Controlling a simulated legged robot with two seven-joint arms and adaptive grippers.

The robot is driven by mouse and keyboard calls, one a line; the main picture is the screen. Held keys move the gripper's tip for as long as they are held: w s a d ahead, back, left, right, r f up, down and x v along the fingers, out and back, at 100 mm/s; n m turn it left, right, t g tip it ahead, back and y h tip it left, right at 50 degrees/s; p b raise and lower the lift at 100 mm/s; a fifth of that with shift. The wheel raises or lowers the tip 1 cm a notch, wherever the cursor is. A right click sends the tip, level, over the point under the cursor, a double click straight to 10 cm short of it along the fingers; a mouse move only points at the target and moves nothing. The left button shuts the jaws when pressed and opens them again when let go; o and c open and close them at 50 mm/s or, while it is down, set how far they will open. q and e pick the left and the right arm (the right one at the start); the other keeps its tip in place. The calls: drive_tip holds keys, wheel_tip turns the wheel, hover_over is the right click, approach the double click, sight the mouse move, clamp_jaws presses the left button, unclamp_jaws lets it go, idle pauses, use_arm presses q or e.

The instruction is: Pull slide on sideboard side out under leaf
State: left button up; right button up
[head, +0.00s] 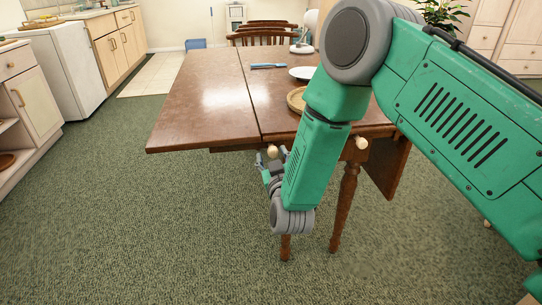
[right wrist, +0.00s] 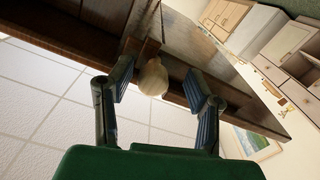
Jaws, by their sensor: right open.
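The wooden drop-leaf table (head: 205,85) has its left leaf (head: 185,125) raised and its right leaf (head: 388,172) hanging down. A pale round knob (head: 272,151) of one slide shows under the near edge, close to the seam of the left leaf. My right gripper (head: 270,168) is beside this knob, partly hidden by my own arm. In the right wrist view, the open fingers (right wrist: 158,84) stand on either side of the knob (right wrist: 152,78), with gaps visible. A second pale knob (head: 361,142) shows farther right. My left gripper is not in view.
A blue-handled item (head: 268,66), a white plate (head: 301,73) and a tan round plate (head: 296,98) lie on the tabletop. A turned table leg (head: 343,205) stands near my arm. Cabinets (head: 30,95) line the left; carpet between is clear.

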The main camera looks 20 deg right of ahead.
drive_tip(key=v, duration=1.1)
drive_tip(key=shift+a, duration=0.2)
drive_tip(key=shift+s, duration=0.15)
drive_tip(key=shift+f, duration=0.1)
drive_tip(key=s+d+f+g+y, duration=0.2)
drive_tip(key=s+f+g, duration=0.4)
drive_tip(key=s+f, duration=0.4)
drive_tip(key=s+d+f+g+y, duration=0.1)
drive_tip(key=s+f+g+y, duration=0.1)
drive_tip(key=s+f+g, duration=0.6)
drive_tip(key=s+d+f+g, duration=0.1)
drive_tip(key=s+f+g, duration=0.1)
drive_tip(key=s, duration=0.4)
drive_tip(key=s+d+f+g, duration=0.1)
drive_tip(key=s+f, duration=0.2)
drive_tip(key=s, duration=0.4)
wheel_tip(320, 180, up, 13)
drive_tip(key=p, duration=1.2)
drive_tip(key=shift+w+p, duration=0.2)
drive_tip(key=shift+p, duration=0.1)
